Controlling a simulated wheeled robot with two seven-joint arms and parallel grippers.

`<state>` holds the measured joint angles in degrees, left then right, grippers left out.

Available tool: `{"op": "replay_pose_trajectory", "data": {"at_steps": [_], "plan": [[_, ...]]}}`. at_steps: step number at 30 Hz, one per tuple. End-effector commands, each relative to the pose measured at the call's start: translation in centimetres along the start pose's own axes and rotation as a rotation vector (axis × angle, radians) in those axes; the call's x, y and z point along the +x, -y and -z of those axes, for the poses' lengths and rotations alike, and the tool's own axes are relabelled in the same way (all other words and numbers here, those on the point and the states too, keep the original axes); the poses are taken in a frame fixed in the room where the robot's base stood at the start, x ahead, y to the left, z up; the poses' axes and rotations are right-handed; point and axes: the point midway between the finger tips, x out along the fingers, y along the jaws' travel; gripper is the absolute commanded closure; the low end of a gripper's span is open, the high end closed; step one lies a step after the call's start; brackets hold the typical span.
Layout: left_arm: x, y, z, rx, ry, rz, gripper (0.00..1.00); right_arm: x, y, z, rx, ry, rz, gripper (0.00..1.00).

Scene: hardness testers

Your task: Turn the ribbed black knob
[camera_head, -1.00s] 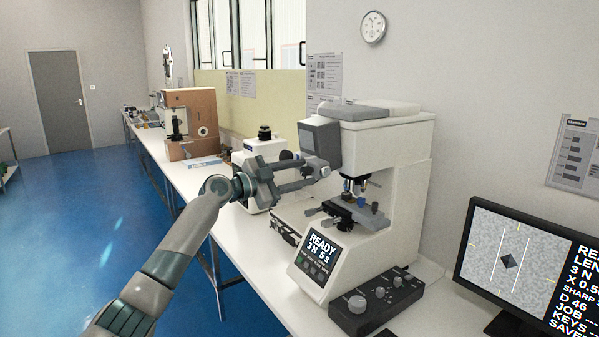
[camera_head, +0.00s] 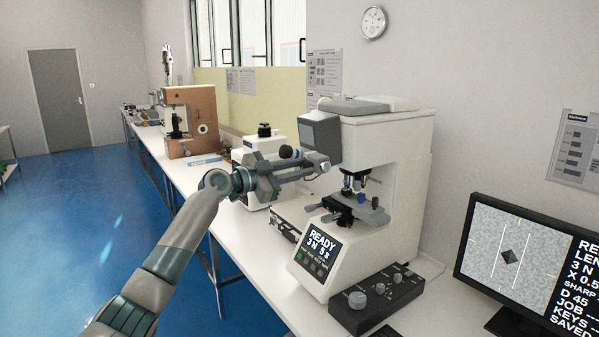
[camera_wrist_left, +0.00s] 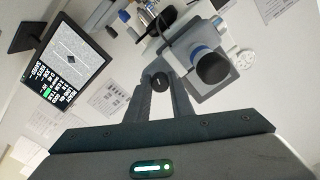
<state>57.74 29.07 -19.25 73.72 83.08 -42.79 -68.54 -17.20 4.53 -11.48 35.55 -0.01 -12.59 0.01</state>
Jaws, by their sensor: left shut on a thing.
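The ribbed black knob (camera_wrist_left: 160,82) shows in the left wrist view, between the fingertips of my left gripper (camera_wrist_left: 160,76). The fingers are shut on it from both sides. In the head view my left gripper (camera_head: 322,164) reaches to the left side of the white hardness tester (camera_head: 385,170), just below its grey head; there I cannot make out the knob behind the fingers. A black eyepiece (camera_wrist_left: 212,68) with a blue ring stands close beside the fingers in the wrist view. My right gripper is out of view.
The tester's stage (camera_head: 355,210) and objectives are below and right of the gripper. A black control box (camera_head: 376,298) stands in front, with a monitor (camera_head: 528,262) at the right. A smaller white machine (camera_head: 262,150) is behind the wrist.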

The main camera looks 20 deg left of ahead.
Motion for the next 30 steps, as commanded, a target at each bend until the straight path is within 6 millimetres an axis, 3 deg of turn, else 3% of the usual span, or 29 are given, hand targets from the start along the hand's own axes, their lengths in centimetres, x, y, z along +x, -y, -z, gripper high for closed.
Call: {"op": "replay_pose_trajectory", "data": {"at_steps": [12, 30], "plan": [[0.0, -0.1, -0.1, -0.357, -0.001, 0.000, 1.00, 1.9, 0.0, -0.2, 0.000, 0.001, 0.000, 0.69], [0.0, -0.1, 0.1, -0.924, 0.001, -0.001, 1.00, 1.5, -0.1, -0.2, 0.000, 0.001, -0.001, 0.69]]}}
